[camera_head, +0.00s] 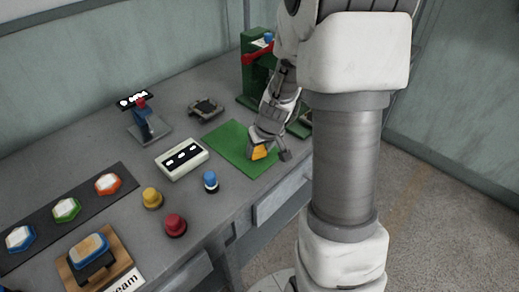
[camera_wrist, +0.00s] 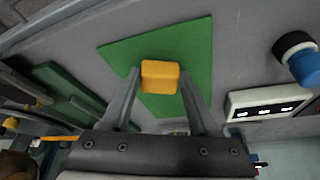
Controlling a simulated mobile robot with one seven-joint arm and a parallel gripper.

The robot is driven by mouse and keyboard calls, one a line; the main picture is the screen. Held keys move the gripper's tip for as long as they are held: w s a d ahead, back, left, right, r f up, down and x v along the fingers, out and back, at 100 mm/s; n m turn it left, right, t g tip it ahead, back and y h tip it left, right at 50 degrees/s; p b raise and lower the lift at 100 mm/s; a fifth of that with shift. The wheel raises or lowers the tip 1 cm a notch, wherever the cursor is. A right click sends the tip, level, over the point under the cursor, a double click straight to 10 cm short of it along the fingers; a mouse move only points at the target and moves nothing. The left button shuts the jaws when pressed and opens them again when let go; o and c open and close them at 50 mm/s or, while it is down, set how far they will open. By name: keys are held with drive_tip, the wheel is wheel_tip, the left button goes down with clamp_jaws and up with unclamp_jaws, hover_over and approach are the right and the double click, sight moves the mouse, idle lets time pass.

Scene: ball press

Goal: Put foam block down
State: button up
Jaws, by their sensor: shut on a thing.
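The foam block is a small yellow-orange block (camera_wrist: 161,76) in the middle of the wrist view. It also shows in the head view (camera_head: 259,152), partly hidden by my gripper. My gripper (camera_head: 268,150) is shut on it, with one finger on each side of the block in the wrist view (camera_wrist: 160,90). The block is over a green mat (camera_head: 228,143) on the grey table, which also shows in the wrist view (camera_wrist: 125,55). I cannot tell whether the block touches the mat.
A white box with dark slots (camera_head: 182,158), a blue-topped knob (camera_head: 210,181), a yellow knob (camera_head: 152,197) and a red knob (camera_head: 175,224) stand left of the mat. A green press (camera_head: 250,75) stands behind. The table's front edge is close to the mat.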

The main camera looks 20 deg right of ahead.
drive_tip(key=shift+f, duration=0.2)
drive_tip(key=o, duration=1.2)
drive_tip(key=shift+r, duration=0.15)
